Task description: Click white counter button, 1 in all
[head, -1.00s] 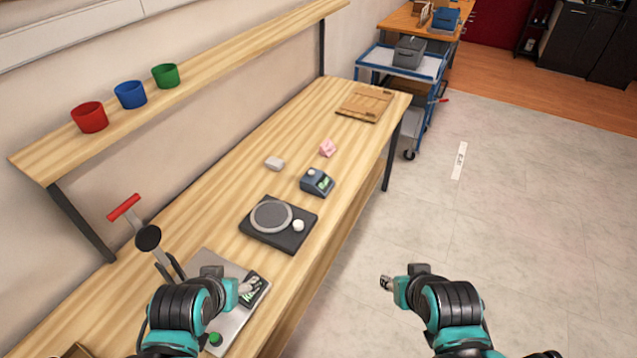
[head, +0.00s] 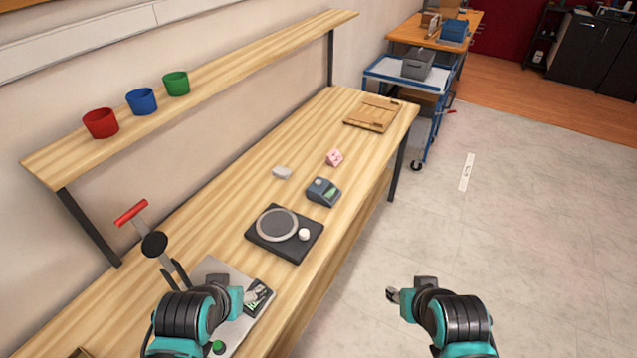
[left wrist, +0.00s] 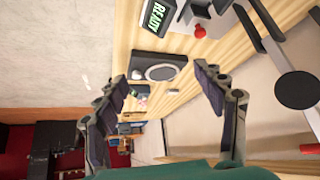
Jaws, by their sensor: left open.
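A small white round button (head: 304,234) sits on the right corner of a black square device with a grey disc (head: 277,225) on the bench. A small blue-grey unit with a green display (head: 323,191) stands behind it, and a small whitish block (head: 283,172) lies to the left of that unit. I cannot tell which white part is the counter button. My left gripper (head: 250,297) is over the grey machine at the near end, apart from the black device. In the left wrist view its fingers (left wrist: 160,92) are spread and empty. My right gripper (head: 392,294) is over the floor, its fingers too small to judge.
The grey machine (head: 225,268) has a display, a green button (head: 218,347) and a red-handled lever (head: 131,213). The left wrist view shows its READY display (left wrist: 155,16) and a red button (left wrist: 199,31). A pink block (head: 334,157) and wooden board (head: 371,114) lie farther back. A shelf (head: 215,85) holds cups.

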